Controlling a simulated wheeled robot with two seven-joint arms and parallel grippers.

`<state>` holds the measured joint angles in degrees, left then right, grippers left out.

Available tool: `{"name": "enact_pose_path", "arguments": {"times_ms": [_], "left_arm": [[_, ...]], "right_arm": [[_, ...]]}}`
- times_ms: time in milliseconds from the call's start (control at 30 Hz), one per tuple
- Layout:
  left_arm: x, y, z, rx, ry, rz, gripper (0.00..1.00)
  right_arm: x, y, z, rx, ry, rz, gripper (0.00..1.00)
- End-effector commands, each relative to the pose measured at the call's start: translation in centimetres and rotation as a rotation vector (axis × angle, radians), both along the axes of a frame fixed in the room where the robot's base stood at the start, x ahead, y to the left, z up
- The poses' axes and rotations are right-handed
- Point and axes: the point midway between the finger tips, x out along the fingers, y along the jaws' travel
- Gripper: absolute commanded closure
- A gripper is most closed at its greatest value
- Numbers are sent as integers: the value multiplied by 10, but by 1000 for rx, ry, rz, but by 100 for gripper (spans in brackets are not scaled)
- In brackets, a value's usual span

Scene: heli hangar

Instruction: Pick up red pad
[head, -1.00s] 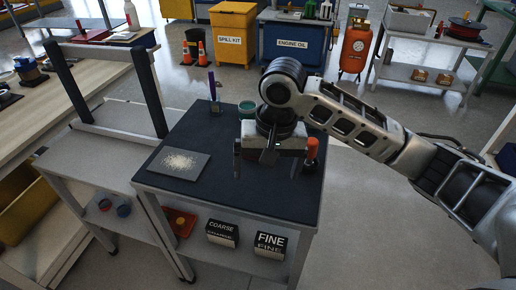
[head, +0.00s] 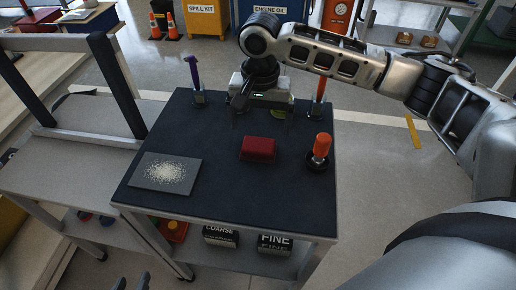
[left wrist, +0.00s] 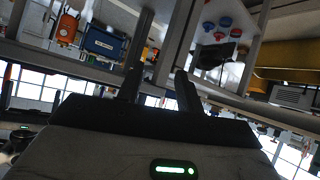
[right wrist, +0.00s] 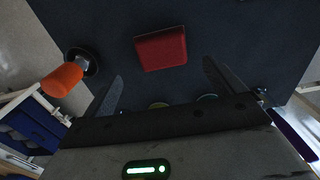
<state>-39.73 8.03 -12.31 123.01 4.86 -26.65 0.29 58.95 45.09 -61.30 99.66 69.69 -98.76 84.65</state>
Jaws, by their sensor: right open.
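The red pad (head: 258,148) lies flat on the dark top of the cart (head: 235,200), near its middle. It also shows in the right wrist view (right wrist: 161,48), beyond the fingertips. My right gripper (head: 260,118) is open and empty over the cart, behind the pad in the head view. In the right wrist view its fingers (right wrist: 163,72) are spread, with the pad ahead of the gap and not between them. My left gripper (head: 132,283) barely shows at the bottom edge of the head view. In the left wrist view its fingers (left wrist: 162,75) are apart with nothing between them.
An orange-handled tool (head: 320,150) stands upright right of the pad. A grey plate with pale grains (head: 165,173) lies at the left. A purple item (head: 193,75) and another orange-topped item (head: 319,88) stand at the back.

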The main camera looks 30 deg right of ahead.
Motion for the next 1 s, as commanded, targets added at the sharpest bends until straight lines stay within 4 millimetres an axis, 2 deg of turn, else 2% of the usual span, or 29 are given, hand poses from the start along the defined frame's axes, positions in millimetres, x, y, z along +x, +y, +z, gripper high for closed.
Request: {"name": "enact_pose_path", "arguments": {"times_ms": [267,533,833,867,1000], "left_arm": [[3,-1,5,-7,-18,0,64],[6,-1,2,-13,-24,3,64],[7,-1,4,-17,-26,4,64],[7,-1,4,-17,-26,4,64],[7,-1,4,-17,-26,6,64]], "right_arm": [[0,1,-23,0,0,1,5],[-2,4,-61,-1,1,1,5],[-1,4,-65,0,-1,2,5],[-1,4,-65,0,-1,2,11],[-1,4,-65,0,-1,2,50]]}}
